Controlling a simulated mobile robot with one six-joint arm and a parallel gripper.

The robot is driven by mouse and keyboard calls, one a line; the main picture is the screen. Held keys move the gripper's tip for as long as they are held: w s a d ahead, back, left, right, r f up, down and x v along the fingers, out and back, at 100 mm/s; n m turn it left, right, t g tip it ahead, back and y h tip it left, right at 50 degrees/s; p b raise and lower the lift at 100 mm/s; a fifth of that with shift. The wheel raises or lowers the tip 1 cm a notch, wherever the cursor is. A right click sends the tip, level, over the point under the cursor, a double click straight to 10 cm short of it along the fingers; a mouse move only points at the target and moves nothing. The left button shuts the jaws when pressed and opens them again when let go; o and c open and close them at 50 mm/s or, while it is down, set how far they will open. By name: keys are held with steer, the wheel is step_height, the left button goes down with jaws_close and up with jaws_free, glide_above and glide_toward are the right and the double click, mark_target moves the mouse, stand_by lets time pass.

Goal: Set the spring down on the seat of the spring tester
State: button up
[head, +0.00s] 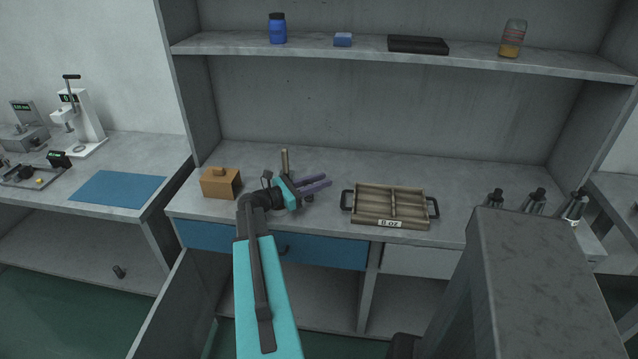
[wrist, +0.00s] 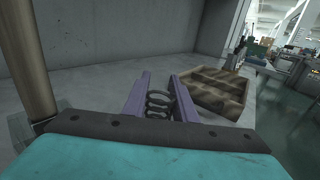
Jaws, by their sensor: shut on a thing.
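My gripper (head: 318,184) reaches over the middle bench, its two purple fingers shut on a dark coil spring. The spring (wrist: 158,102) shows between the fingers (wrist: 160,88) in the wrist view, with its coils partly hidden by them. The spring tester (head: 88,118) is a white press with a dark lever and a small green display, on the left bench. Its seat (head: 79,148) appears as a small round spot on the base, far left of my gripper. The wrist view does not show the tester.
A blue mat (head: 117,189) and small instruments lie on the left bench. Dark-topped bottles (head: 535,200) stand right. A shelf (head: 360,54) runs above.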

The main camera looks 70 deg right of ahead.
steer(key=shift+f, duration=0.15)
steer(key=o, duration=1)
steer(key=b+v, duration=0.2)
steer(key=v, duration=1)
steer(key=shift+r, duration=0.2)
